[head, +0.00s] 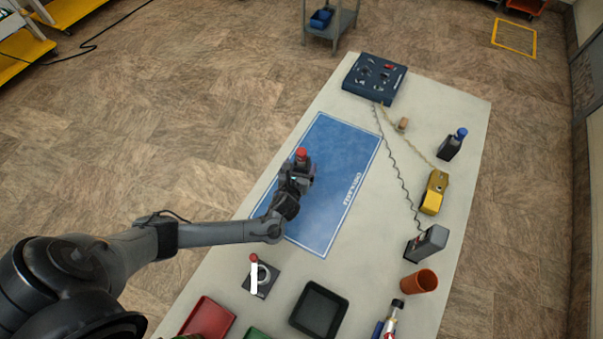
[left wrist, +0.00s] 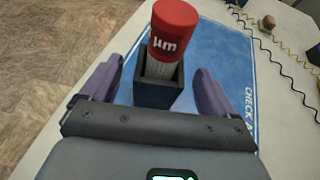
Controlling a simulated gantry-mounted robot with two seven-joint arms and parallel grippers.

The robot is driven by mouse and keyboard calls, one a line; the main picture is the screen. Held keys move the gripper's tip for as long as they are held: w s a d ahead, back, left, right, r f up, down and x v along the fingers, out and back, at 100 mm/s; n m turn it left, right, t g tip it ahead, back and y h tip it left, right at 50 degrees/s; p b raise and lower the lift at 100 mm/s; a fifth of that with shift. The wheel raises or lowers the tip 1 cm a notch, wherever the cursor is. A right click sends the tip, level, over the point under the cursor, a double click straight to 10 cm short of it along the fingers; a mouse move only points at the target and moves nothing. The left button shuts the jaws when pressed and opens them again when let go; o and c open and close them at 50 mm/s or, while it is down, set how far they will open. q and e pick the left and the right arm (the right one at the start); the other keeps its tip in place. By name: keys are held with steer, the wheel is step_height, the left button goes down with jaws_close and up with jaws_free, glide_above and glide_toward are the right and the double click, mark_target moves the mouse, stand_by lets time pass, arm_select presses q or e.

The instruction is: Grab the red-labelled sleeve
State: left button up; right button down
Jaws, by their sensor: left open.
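The red-labelled sleeve (left wrist: 172,38) stands upright in a dark square holder on the blue mat, its red top marked "µm". In the head view its red top (head: 301,154) shows just beyond my left gripper (head: 296,176). In the left wrist view the dark holder (left wrist: 158,93) sits below the red part, with a pale ribbed section between them. My left gripper (left wrist: 158,88) is open, with one purple-grey finger on each side of the holder and visible space between. My right gripper is not in view.
The blue mat (head: 340,160) lies on a pale table (head: 455,95). A dark blue panel (head: 375,78), a yellow device (head: 434,192), a grey box (head: 427,243) and an orange cup (head: 420,281) stand around it. A black tray (head: 318,311) and a red tray (head: 208,318) are near the front.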

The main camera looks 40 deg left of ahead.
arm_select(q)
steer(key=shift+f+b, duration=0.45)
steer(key=shift+f, duration=0.5)
steer(key=shift+b+x, duration=0.6)
steer(key=shift+x, duration=1.85)
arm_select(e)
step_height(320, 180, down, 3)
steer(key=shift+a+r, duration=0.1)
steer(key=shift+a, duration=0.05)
arm_select(q)
steer(key=c, duration=1)
steer(key=shift+r, duration=0.1)
steer(key=shift+c, duration=0.5)
